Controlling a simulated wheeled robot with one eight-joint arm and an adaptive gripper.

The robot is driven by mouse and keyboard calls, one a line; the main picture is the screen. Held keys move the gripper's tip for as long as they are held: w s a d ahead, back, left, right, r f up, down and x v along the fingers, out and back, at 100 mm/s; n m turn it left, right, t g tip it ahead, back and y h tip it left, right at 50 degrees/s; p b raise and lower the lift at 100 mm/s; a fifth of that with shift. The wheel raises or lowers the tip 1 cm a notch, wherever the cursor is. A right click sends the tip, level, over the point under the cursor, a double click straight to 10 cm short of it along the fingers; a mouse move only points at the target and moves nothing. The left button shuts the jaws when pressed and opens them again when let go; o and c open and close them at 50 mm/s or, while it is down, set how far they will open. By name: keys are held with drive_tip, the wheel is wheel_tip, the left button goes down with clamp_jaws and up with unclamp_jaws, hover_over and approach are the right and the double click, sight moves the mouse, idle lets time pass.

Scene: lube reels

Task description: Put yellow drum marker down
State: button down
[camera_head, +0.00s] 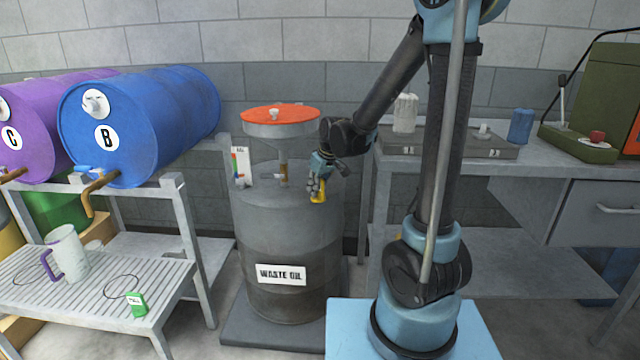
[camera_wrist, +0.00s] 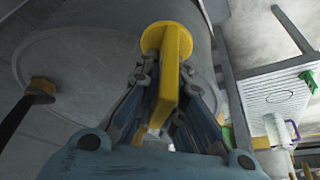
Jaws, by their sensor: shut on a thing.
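The yellow drum marker (camera_head: 318,196) is in my gripper (camera_head: 318,185), at the right part of the top of the grey waste oil drum (camera_head: 290,215). In the wrist view the marker (camera_wrist: 172,62) is a yellow bar with a round disc at its far end. My gripper (camera_wrist: 160,105) is shut on the bar, with a finger on each side.
A grey workbench (camera_head: 450,165) is right. Blue drum B (camera_head: 140,120) lies on a rack.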

drive_tip(key=w, duration=1.4)
drive_tip(key=shift+d, duration=0.4)
drive_tip(key=shift+w+f, duration=0.15)
drive_tip(key=shift+f, duration=1.65)
drive_tip(key=c, duration=1.7)
unclamp_jaws()
drive_tip(key=shift+f, duration=0.1)
drive_tip(key=v, duration=1.2)
